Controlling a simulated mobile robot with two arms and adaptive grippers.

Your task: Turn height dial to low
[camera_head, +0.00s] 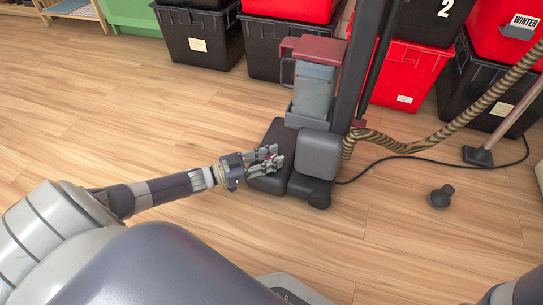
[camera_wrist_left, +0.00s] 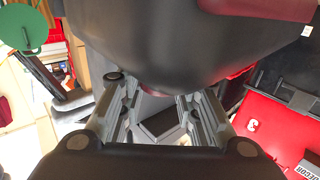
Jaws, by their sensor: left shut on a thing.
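An upright vacuum cleaner (camera_head: 318,155) stands on the wood floor, with a grey body, a dark wide base (camera_head: 272,182) and a red-topped canister. My left gripper (camera_head: 274,157) reaches in from the left to the base's left part. Its fingers are closed on a small part there, the height dial, which they mostly hide; a bit of red shows by the fingertips. The dial's setting cannot be read. In the left wrist view the fingers (camera_wrist_left: 156,97) point at the large dark vacuum body (camera_wrist_left: 160,45). My right gripper is out of view.
Black and red totes (camera_head: 200,38) stand stacked along the back. A striped hose (camera_head: 430,138) and a black cord run right of the vacuum. A small dark attachment (camera_head: 441,196) lies on the floor at right. The floor at left is clear.

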